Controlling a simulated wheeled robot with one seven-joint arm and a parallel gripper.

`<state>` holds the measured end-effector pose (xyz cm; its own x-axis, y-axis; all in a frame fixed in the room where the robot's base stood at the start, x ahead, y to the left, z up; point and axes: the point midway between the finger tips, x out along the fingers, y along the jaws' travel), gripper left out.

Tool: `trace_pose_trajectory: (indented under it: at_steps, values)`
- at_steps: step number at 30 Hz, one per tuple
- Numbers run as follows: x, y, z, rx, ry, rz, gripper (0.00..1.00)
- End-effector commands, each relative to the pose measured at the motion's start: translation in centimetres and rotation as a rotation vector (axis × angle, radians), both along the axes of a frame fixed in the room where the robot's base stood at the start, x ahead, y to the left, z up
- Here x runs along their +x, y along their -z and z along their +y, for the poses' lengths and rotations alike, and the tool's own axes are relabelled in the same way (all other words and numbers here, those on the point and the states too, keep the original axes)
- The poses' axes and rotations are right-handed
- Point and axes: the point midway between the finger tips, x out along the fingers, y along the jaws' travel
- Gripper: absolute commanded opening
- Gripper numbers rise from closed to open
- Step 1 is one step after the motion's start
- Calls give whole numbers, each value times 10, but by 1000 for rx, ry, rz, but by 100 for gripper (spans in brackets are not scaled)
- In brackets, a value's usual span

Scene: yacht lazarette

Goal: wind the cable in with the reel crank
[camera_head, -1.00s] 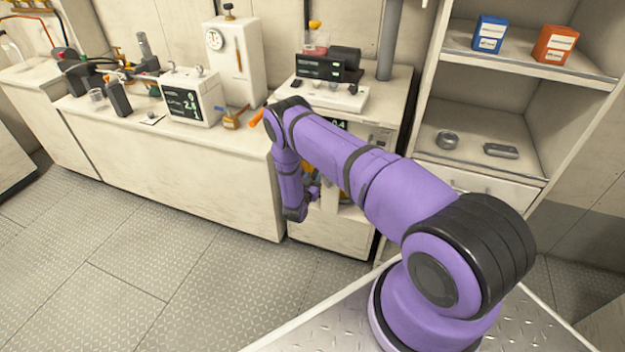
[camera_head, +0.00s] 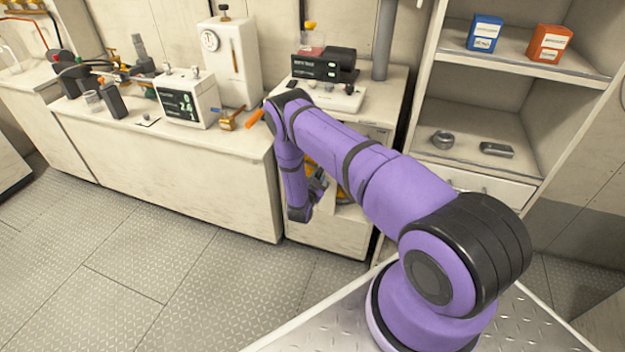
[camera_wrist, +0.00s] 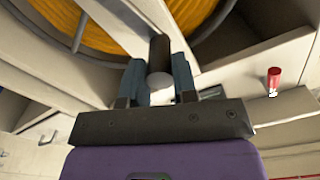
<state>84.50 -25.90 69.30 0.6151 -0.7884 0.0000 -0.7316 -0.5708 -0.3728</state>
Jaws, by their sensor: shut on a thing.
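In the wrist view, a reel wound with orange-yellow cable (camera_wrist: 165,25) fills the top of the picture. A dark crank handle with a pale round end (camera_wrist: 160,84) stands between the two fingers of my gripper (camera_wrist: 159,82). The gripper is shut on this handle. A pale bar beside the handle runs up across the reel. In the head view, my purple arm hides most of the reel; bits of orange cable (camera_head: 343,196) show beside the gripper (camera_head: 318,186), below the counter top.
In the wrist view, a red-capped item (camera_wrist: 273,80) is at the right. In the head view, a counter (camera_head: 190,165) with several instruments runs left of the arm. A shelf unit (camera_head: 480,180) stands at the right, with a blue box (camera_head: 484,33) and an orange box (camera_head: 549,43). The floor in front is clear.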

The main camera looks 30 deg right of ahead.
Motion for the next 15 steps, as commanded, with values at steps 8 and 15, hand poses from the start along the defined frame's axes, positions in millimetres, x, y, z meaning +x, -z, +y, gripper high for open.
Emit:
trace_pose_trajectory:
  at_steps: [8, 15]
  values:
    - [-13, -1, -9, 94, 2, -118, 0]
    - [-17, -1, -12, 132, 1, -166, 0]
